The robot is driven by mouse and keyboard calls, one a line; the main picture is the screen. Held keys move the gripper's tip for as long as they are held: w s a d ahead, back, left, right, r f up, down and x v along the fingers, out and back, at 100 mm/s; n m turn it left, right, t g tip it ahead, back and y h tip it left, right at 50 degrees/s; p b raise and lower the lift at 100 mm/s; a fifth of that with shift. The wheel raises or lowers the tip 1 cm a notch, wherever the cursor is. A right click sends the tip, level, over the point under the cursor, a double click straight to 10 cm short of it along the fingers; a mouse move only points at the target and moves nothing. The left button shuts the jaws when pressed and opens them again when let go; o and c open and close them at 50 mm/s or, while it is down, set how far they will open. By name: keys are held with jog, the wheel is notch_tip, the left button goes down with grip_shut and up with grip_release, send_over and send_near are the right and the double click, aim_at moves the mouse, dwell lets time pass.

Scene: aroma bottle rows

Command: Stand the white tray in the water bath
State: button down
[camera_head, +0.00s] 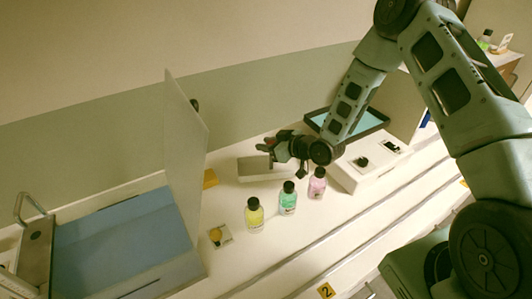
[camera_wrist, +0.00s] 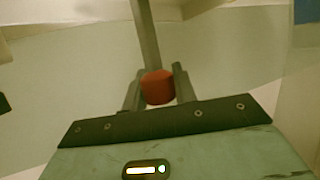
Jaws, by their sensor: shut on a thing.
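The white tray (camera_head: 255,172) is a low pale box on the counter side, behind the bottles, in the head view. My gripper (camera_head: 270,146) is just above it. In the wrist view my gripper (camera_wrist: 157,88) is shut on a red grip (camera_wrist: 157,87), with a grey bar (camera_wrist: 146,35) running away behind it. The red grip seems to belong to the tray; their joint is hidden. I cannot tell whether the tray touches the counter. A dark-rimmed basin with blue-green inside, apparently the water bath (camera_head: 376,122), is at the back right, partly hidden by my arm.
Yellow (camera_head: 254,216), green (camera_head: 288,201) and pink (camera_head: 317,186) bottles stand in front of the tray. A white unit with a dark knob (camera_head: 360,162) is at right.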

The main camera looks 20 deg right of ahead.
aim_at(268, 167)
jog(key=shift+f+p, duration=0.3)
jog(key=shift+f, duration=1.35)
jog(key=shift+f, duration=0.2)
jog(key=c, duration=1.1)
grip_release()
jog(key=shift+r, duration=0.15)
